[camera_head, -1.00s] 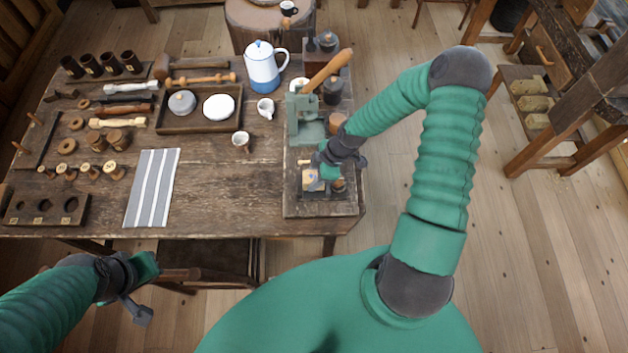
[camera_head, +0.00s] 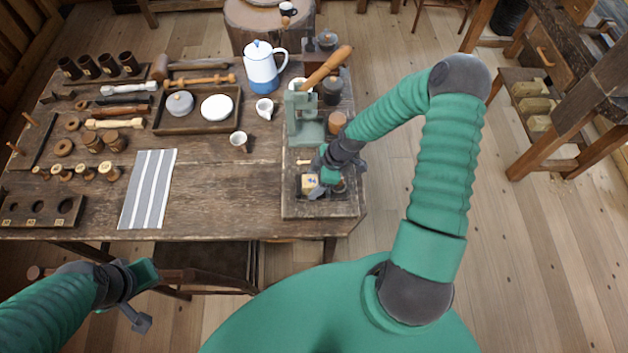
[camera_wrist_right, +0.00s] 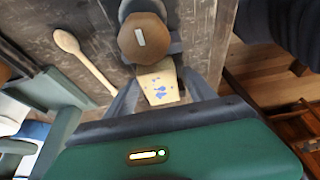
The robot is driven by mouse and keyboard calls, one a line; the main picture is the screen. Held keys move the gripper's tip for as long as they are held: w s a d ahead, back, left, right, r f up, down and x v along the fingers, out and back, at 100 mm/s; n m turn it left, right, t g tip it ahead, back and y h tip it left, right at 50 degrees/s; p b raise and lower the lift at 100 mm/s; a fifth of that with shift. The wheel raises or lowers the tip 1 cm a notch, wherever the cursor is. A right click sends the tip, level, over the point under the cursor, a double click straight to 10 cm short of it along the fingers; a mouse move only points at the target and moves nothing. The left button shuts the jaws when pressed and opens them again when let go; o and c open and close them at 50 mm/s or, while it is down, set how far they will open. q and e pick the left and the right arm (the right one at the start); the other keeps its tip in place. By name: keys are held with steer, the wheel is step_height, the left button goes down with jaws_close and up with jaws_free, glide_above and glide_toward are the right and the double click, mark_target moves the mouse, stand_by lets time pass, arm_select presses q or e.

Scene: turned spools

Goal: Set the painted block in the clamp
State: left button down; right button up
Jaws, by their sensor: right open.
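The painted block (camera_head: 309,183), pale wood with blue marks, sits at the front of the dark wooden board at the bench's right end. It also shows in the right wrist view (camera_wrist_right: 159,86). My right gripper (camera_wrist_right: 163,93) is open, with a finger on each side of the block; contact cannot be told. In the head view the right gripper (camera_head: 325,176) partly hides that area. A hexagonal wooden knob (camera_wrist_right: 145,38) on dark metal, seemingly the clamp's, is beside the block. My left gripper (camera_head: 141,298) hangs in front of the bench; its finger gap is unclear.
A green press (camera_head: 305,118) with a wooden handle stands behind the block. A wooden spoon (camera_wrist_right: 85,58) lies nearby. A striped cloth (camera_head: 148,188), a cup (camera_head: 239,141) and a tray (camera_head: 199,126) are further left. Bare bench lies between cloth and board.

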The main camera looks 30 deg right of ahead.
steer(key=v, duration=1.1)
steer(key=s+a+r+m+h, duration=0.4)
steer(key=s+a+r+m, duration=0.3)
steer(key=a+r+m, duration=0.2)
steer(key=a+m, duration=0.2)
steer(key=shift+a+r+m, duration=0.3)
steer(key=shift+a+m, duration=0.1)
steer(key=shift+d, duration=0.15)
